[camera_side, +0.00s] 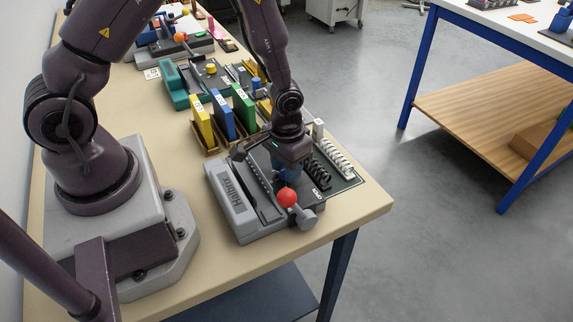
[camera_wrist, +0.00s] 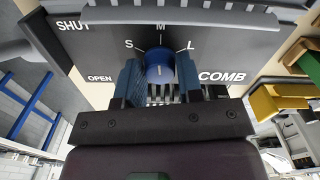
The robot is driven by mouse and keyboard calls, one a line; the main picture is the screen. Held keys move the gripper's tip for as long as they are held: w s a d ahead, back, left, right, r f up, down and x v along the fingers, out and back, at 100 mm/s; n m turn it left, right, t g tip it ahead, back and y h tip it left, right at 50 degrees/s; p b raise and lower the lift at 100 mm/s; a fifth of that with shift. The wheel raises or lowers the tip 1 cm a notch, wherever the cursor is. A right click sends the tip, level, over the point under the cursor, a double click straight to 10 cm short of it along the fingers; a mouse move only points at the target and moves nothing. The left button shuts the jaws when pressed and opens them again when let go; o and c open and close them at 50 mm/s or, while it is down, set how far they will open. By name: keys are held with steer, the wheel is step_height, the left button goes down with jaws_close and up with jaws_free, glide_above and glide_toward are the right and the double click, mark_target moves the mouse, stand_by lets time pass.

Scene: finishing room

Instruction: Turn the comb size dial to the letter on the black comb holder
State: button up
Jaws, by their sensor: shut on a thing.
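The blue comb size dial (camera_wrist: 160,67) sits on the dark panel of the grey binding machine (camera_side: 232,202). Letters S, M and L are printed around it. A short white mark on its face looks roughly upright, in line with M. My gripper (camera_wrist: 160,78) is shut on the dial, one finger on each side; it also shows in the side view (camera_side: 288,170), pointing down. Black combs (camera_side: 324,168) stand right of my gripper in the side view, with a small white-lettered label (camera_side: 317,193) in front. Its letter is too small to read.
White combs (camera_side: 337,157) stand beside the black ones. A red-knobbed lever (camera_side: 287,197) is at the machine's front, close to my gripper. Yellow (camera_side: 201,121), blue (camera_side: 222,116) and green (camera_side: 243,106) upright pieces stand behind. The tabletop's front right corner (camera_side: 374,203) is clear.

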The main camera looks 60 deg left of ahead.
steer(key=m, duration=0.6)
steer(key=shift+m, duration=0.3)
steer(key=m, duration=0.6)
stand_by(0.3)
steer(key=o, duration=0.9)
steer(key=shift+r, duration=0.15)
step_height(320, 180, up, 13)
steer(key=shift+f, duration=0.15)
